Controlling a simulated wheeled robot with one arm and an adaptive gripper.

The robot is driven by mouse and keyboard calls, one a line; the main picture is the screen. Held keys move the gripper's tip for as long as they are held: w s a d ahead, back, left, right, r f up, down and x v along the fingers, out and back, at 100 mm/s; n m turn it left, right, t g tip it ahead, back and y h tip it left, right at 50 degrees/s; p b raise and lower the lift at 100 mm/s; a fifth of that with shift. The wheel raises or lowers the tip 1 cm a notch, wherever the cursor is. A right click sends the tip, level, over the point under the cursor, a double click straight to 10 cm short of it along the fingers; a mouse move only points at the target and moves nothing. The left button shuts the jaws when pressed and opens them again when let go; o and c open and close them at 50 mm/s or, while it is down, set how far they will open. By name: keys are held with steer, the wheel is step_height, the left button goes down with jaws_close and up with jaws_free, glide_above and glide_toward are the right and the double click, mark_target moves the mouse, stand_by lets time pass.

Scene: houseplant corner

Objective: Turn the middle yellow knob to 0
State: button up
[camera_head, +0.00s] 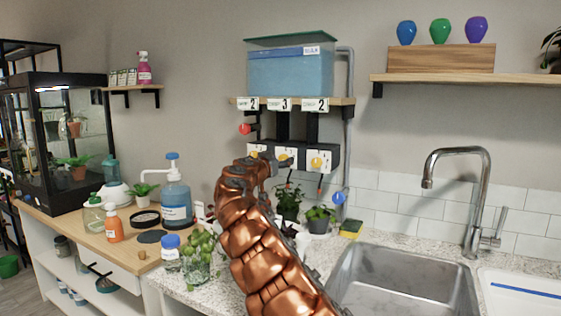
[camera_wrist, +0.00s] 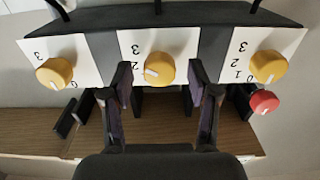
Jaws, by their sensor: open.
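The middle yellow knob (camera_wrist: 160,68) sits on a white dial card with upside-down digits, 3 and 2 readable, in the wrist view. Its white mark points to the lower left there; the digit it meets is unclear. My gripper (camera_wrist: 158,78) is open, with one dark finger on each side of the knob and gaps between; I cannot tell how deep they reach. In the head view the gripper (camera_head: 272,165) is in front of the dark knob box (camera_head: 330,152), and the middle knob (camera_head: 286,157) is partly hidden. Number cards (camera_head: 285,104) above read 2, 3, 2.
Yellow knobs flank the middle one, left (camera_wrist: 55,72) and right (camera_wrist: 268,66) in the wrist view. A red knob (camera_wrist: 264,102) is close to the right one. A blue tank (camera_head: 290,72) stands above. Potted plants (camera_head: 288,200) and a sink (camera_head: 400,285) are below.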

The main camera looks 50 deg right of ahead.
steer(key=shift+d, duration=0.1)
steer(key=shift+c, duration=0.2)
jaws_close()
steer(key=shift+f, duration=0.1)
